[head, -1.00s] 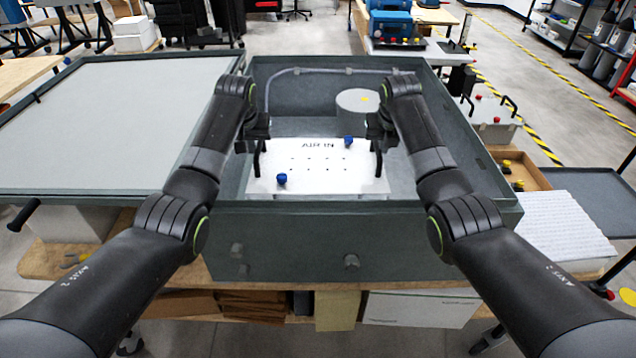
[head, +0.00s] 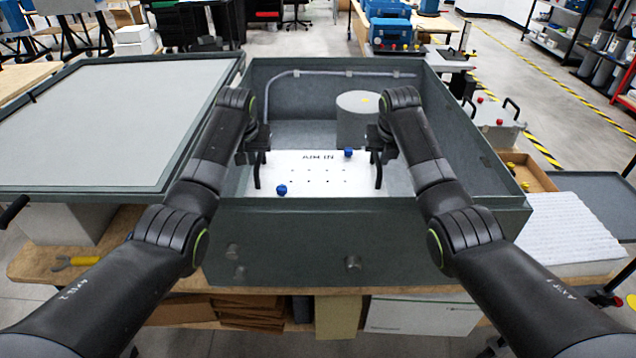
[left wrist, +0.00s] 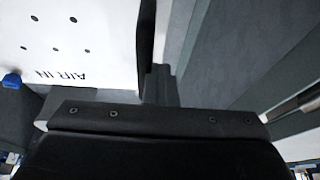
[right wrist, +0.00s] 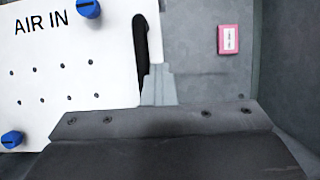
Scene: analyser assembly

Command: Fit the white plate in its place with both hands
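The white plate (head: 318,180) is marked AIR IN and has two blue knobs, several small holes and a black handle at each side. It is inside the grey open box (head: 300,240), close behind the front wall, which hides its lower edge. My left gripper (head: 257,152) is shut on the plate's left handle. My right gripper (head: 377,152) is shut on the right handle. The plate also shows in the left wrist view (left wrist: 75,25) and the right wrist view (right wrist: 75,75), with a handle beside the fingers in each. Its contact with the box cannot be told.
A grey cylinder (head: 357,118) stands in the box behind the plate, and a pipe (head: 330,73) runs along the back wall. A pink label (right wrist: 229,39) is on a box surface. A large grey lid (head: 110,125) lies left of the box.

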